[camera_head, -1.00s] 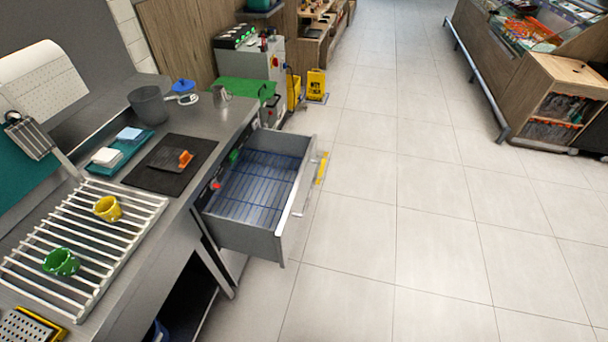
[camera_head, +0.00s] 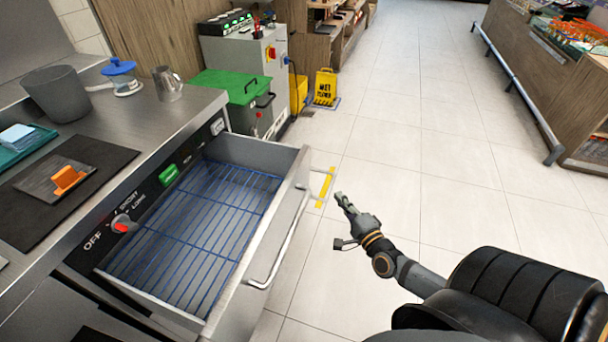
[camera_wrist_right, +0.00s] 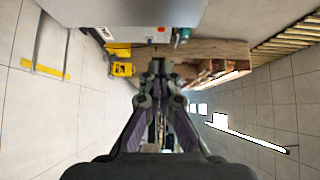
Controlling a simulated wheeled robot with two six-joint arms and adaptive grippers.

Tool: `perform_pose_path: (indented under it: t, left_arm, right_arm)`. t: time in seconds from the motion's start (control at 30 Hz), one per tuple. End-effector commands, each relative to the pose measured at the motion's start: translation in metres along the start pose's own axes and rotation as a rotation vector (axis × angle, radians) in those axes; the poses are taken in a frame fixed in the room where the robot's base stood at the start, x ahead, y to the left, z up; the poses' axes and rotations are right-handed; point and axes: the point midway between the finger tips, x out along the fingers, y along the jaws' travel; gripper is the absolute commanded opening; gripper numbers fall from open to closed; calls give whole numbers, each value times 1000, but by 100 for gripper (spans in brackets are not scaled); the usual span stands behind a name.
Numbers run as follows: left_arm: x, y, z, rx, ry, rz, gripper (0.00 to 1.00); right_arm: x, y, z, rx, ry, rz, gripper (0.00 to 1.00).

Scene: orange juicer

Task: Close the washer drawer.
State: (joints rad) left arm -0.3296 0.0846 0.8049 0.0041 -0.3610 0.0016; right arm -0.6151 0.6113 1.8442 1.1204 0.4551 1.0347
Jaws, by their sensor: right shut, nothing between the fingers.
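The washer drawer (camera_head: 300,168) is pulled out from the steel counter in the head view. Blue wire racking (camera_head: 200,225) lines its inside, and it looks empty. Its front carries a long bar handle (camera_head: 283,245). The control panel (camera_head: 150,205) with a red-marked knob (camera_head: 122,223) and a green switch (camera_head: 169,174) is behind the drawer. My right gripper (camera_head: 341,199) is shut and empty, to the right of the drawer front and apart from it. In the right wrist view the gripper (camera_wrist_right: 158,68) points toward the machine and shelves. My left gripper is not in view.
The counter holds a grey bucket (camera_head: 57,95), a metal jug (camera_head: 167,84) and an orange-handled scraper (camera_head: 66,178). The tiled floor (camera_head: 420,150) to the right is clear.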

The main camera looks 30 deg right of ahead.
Motion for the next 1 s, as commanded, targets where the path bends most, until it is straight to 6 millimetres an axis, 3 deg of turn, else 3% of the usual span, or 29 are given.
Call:
perform_pose_path:
  t: [0.17,0.53,0.73,1.0]
  left_arm:
    - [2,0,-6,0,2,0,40]
    - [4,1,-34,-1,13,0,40]
    - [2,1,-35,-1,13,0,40]
    - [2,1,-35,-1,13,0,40]
  right_arm:
    - [22,0,0,-3,1,-4,0]
    - [101,1,0,-3,1,-3,0]
    - [121,0,21,-3,1,1,0]
    - [128,1,29,-6,-1,2,0]
